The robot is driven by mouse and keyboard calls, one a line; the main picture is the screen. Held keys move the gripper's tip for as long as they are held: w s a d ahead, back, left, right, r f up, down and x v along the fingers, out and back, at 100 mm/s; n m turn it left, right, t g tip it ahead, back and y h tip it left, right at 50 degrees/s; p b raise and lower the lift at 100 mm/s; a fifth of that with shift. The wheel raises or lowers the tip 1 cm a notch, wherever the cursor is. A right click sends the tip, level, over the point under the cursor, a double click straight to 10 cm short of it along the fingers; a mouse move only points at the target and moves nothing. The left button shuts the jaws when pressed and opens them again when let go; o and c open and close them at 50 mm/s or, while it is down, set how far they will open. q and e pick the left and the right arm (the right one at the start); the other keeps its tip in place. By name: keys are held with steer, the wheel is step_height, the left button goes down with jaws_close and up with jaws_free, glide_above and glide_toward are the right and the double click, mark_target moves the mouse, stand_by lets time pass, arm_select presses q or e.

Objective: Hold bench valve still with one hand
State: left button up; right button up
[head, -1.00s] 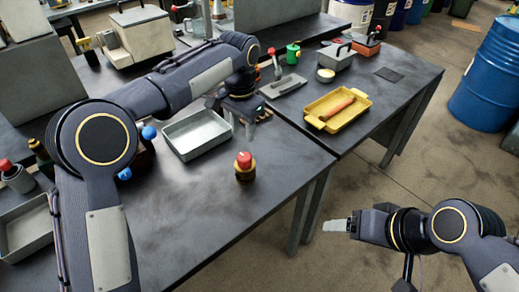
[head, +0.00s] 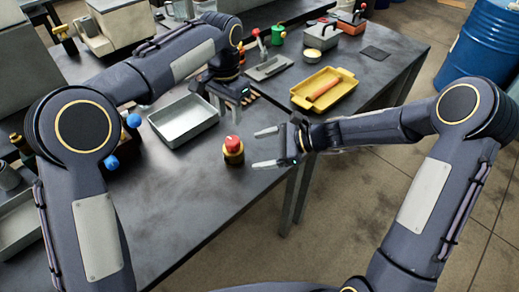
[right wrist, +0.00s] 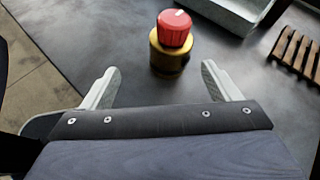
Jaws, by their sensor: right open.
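The bench valve, a short brass body with a red knob (head: 233,150), stands upright near the table's front edge. It also shows in the right wrist view (right wrist: 171,45). My right gripper (head: 265,148) is open and empty, just right of the valve. In the right wrist view its two fingers (right wrist: 160,70) are spread, with the valve just beyond the tips and between their lines, apparently untouched. My left gripper (head: 236,97) is over the table behind the valve, beside the grey tray. Its fingers are too dark and small to tell their opening.
The grey metal tray (head: 163,137) lies behind and left of the valve. A wooden slatted piece (right wrist: 294,52) lies to the right in the right wrist view. A yellow tray (head: 299,101) holds a reddish-handled tool (head: 326,87). Bare tabletop surrounds the valve.

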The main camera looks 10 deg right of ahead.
mark_target(236, 154)
steer(key=shift+w+a+f+m+y, duration=0.15)
steer(key=shift+w+a+f+m, duration=0.05)
steer(key=shift+w+f+m, duration=0.25)
steer(key=shift+w+a+f+m+y, duration=0.2)
steer(key=shift+w+f+m, duration=0.15)
steer(key=shift+f, duration=0.2)
steer(key=shift+w+a+f, duration=0.1)
steer(key=shift+a+f, duration=0.1)
steer(key=shift+f, duration=0.05)
steer(key=x, duration=0.7)
steer(key=shift+w+a, duration=0.1)
steer(key=shift+a, duration=0.1)
steer(key=c, duration=1.4)
